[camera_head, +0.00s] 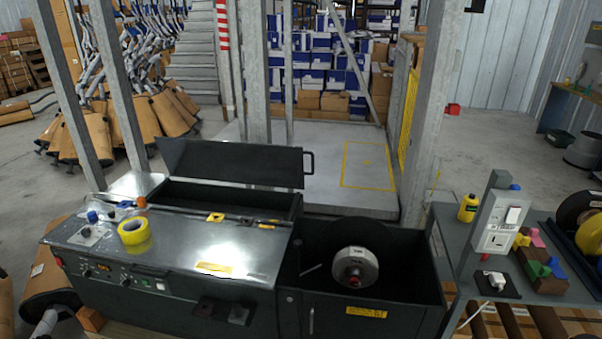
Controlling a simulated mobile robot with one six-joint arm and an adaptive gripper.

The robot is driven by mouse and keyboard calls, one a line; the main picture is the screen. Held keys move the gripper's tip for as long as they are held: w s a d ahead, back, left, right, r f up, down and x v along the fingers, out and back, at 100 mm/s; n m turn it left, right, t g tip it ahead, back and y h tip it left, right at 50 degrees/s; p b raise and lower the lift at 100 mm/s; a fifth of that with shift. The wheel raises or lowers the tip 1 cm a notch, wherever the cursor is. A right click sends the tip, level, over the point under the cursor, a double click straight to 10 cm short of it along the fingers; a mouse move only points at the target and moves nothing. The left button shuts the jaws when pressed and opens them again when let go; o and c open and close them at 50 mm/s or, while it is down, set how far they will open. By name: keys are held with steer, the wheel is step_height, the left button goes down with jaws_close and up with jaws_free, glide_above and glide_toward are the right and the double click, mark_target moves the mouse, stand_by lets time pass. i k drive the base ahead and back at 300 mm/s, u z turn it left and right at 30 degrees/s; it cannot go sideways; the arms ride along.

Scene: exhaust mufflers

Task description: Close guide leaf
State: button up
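A dark hinged leaf with a bar handle (308,161) at its right end stands raised on the strapping machine (180,250); I take this to be the guide leaf (232,163). Below it, a long recess (230,196) in the machine top is open. The leaf leans back, and its lower edge meets the back of the recess. I cannot make out its hinges. My gripper is not in view.
Yellow tape (133,232) and small items lie on the machine's steel top. To the right is an open bin with a reel (355,267). Metal posts (255,75) rise behind the leaf. A side table (540,240) at the right holds a switch box (500,222) and a yellow bottle (468,207).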

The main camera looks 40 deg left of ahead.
mark_target(250, 163)
steer(key=u, duration=0.95)
steer(key=k, duration=0.45)
steer(key=u, duration=0.5)
steer(key=i, duration=0.5)
steer(key=u, duration=0.05)
